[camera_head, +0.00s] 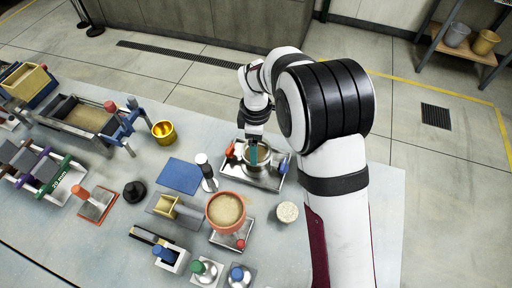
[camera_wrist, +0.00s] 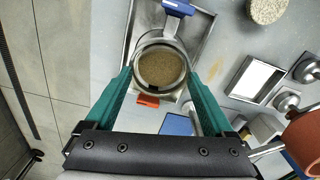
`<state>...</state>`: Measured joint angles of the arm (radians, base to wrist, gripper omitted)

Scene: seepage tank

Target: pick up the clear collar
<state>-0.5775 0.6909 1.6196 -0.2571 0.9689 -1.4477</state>
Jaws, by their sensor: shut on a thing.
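The clear collar (camera_wrist: 160,47) shows in the wrist view as a round, see-through ring with brown sand (camera_wrist: 160,68) visible inside it. My gripper (camera_wrist: 160,78) has its two teal fingers on opposite sides of the ring, shut on it. In the head view my gripper (camera_head: 254,152) points down over a round metal vessel (camera_head: 262,171) on a shallow metal tray (camera_head: 277,184). The collar is mostly hidden there by the fingers. I cannot tell whether it is clear of the vessel.
A blue clamp (camera_wrist: 178,7) and a red one (camera_wrist: 148,100) flank the vessel. A red-rimmed sand bowl (camera_head: 226,208), a round stone-like disc (camera_head: 287,211) and a blue mat (camera_head: 181,176) lie nearby. The table's right side is mostly free.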

